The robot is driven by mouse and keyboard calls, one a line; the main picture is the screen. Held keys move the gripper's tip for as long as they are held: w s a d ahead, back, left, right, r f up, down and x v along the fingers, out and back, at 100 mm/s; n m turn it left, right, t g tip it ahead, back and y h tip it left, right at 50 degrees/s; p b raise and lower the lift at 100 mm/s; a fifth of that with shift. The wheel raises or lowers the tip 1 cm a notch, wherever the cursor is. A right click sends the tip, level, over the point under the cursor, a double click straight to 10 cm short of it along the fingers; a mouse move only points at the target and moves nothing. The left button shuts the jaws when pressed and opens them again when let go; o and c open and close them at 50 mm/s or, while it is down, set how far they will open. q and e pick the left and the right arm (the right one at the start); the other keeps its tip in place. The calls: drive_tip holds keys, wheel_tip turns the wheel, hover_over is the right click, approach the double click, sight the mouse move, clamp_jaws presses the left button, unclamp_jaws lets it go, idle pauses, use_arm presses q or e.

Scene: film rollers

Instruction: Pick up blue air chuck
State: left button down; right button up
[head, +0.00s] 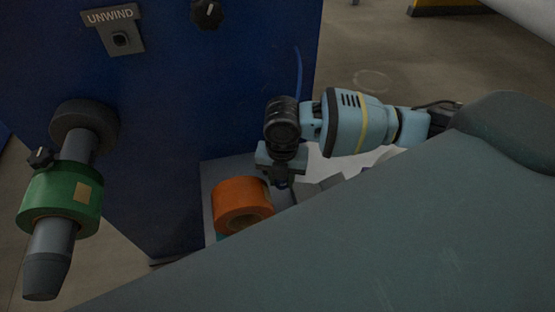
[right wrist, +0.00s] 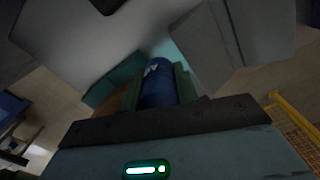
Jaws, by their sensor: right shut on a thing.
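The blue air chuck (right wrist: 158,88) shows in the right wrist view as a dark blue cylinder with a small white mark. It sits between the two fingers of my right gripper (right wrist: 158,84), which is shut on it. In the head view my right gripper (head: 282,183) points down beside an orange roll, at the right of the blue cabinet. There the chuck is mostly hidden by the gripper and hard to make out. My left gripper is in neither view.
The orange roll (head: 238,204) stands close to the left of my right gripper. A blue cabinet (head: 190,110) carries an UNWIND sign (head: 111,17), a black knob (head: 207,13) and a shaft (head: 47,262) with a green roll (head: 63,198). A thin blue hose (head: 298,68) rises behind my wrist.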

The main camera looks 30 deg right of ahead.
drive_tip(key=s+a, duration=0.2)
drive_tip(key=s, duration=0.7)
drive_tip(key=s+a, duration=0.3)
drive_tip(key=s, duration=0.7)
drive_tip(key=shift+s, duration=0.3)
drive_tip(key=shift+a+r, duration=0.1)
drive_tip(key=shift+r, duration=0.05)
drive_tip(key=shift+w+a+r+n+t+h, duration=0.85)
drive_tip(key=shift+a+r+n+t+h, duration=1.8)
drive_tip(key=shift+a+r, duration=4)
drive_tip(key=w+a+r+n+t+h, duration=0.2)
drive_tip(key=w+a+r+n+t, duration=0.15)
drive_tip(key=w+r, duration=0.35)
drive_tip(key=w+r+n+t+y, duration=0.1)
drive_tip(key=w+r+n+t, duration=0.2)
drive_tip(key=w, duration=0.6)
drive_tip(key=w+a+r+n+t, duration=0.1)
drive_tip(key=w+r+n+t, duration=0.1)
drive_tip(key=w, duration=0.8)
drive_tip(key=w+a+r+n+t+y, duration=0.1)
drive_tip(key=w+r+n+t, duration=0.2)
drive_tip(key=w, duration=0.7)
drive_tip(key=shift+a+r+n+t+y, duration=0.3)
drive_tip(key=shift+r+n+y, duration=0.1)
drive_tip(key=shift+n, duration=0.2)
